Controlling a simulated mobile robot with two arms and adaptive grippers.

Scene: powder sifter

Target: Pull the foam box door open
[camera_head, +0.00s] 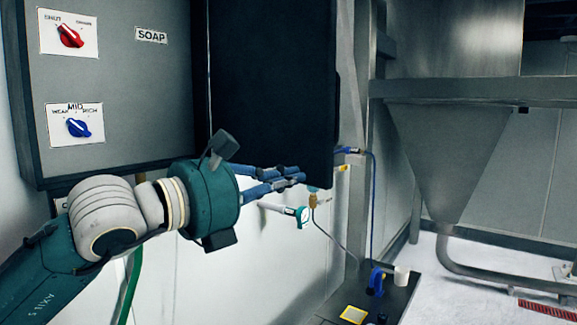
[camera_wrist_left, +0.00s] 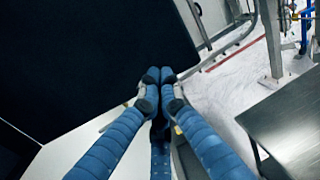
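The foam box (camera_head: 120,95) is a grey cabinet on the wall at the left of the head view, with a red knob (camera_head: 70,36), a blue knob (camera_head: 78,128) and a SOAP label (camera_head: 151,35). A tall dark panel, its door (camera_head: 275,85), stands swung out at its right side. The door also fills the upper left of the left wrist view (camera_wrist_left: 75,60). My left gripper (camera_head: 295,175) is at the door's lower edge. Its blue fingertips are together in the wrist view (camera_wrist_left: 159,75), with nothing visible between them. Whether they touch the door is unclear. My right gripper is out of view.
A steel hopper (camera_head: 450,150) and its frame stand at the right. A gauge (camera_head: 302,215) and hoses are on the wall below the door. A dark table (camera_head: 385,300) with a white cup (camera_head: 401,275) and a yellow item (camera_head: 353,314) is at lower right.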

